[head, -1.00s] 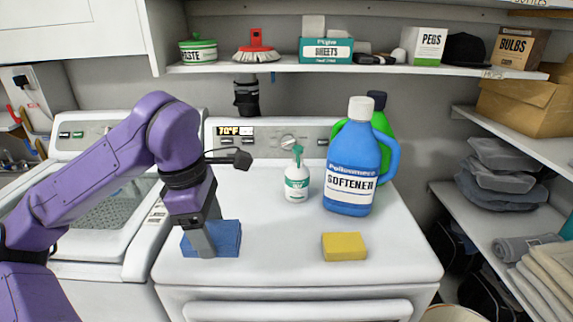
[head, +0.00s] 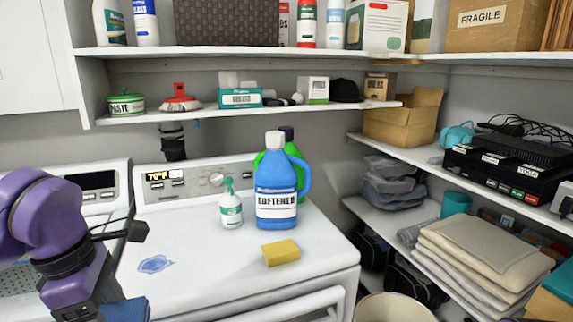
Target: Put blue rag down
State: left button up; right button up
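The blue rag (head: 127,309) is at the bottom left of the head view, partly cut off by the frame edge. My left gripper (head: 103,303) has its fingers at the rag and appears shut on it, in front of the white washing machine's top (head: 200,262). The finger gap is mostly hidden. A blue wet-looking patch (head: 155,264) lies on the machine top, behind the gripper. My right gripper is out of view.
A yellow sponge (head: 281,253), a white and green spray bottle (head: 230,209) and a blue softener jug (head: 276,190) stand on the machine. A beige bin (head: 392,308) is at the bottom right. Folded towels (head: 480,262) lie on the right shelf.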

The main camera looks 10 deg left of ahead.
aim_at(136, 301)
pick_arm(q)
jog(key=w+m, duration=0.1)
jog(key=w+f+m, duration=0.1)
jog(key=w+m, duration=0.1)
jog(key=w+f+m+g, duration=0.1)
jog(key=m, duration=0.1)
jog(key=shift+w+d+f, duration=0.1)
jog(key=shift+w+d, duration=0.15)
jog(key=shift+w, duration=0.1)
jog(key=w+d+f+m+g, duration=0.1)
jog(key=w+d+f+m, duration=0.4)
jog(key=f+m, duration=0.3)
jog(key=w+d+f+m+y, duration=0.1)
jog(key=w+d+f+m, duration=0.5)
jog(key=m, duration=0.5)
notch_tip(136, 301, down, 2)
jog(key=shift+d+f+m+g+y, duration=0.3)
jog(key=shift+d+g, duration=0.1)
jog(key=shift+d, duration=0.15)
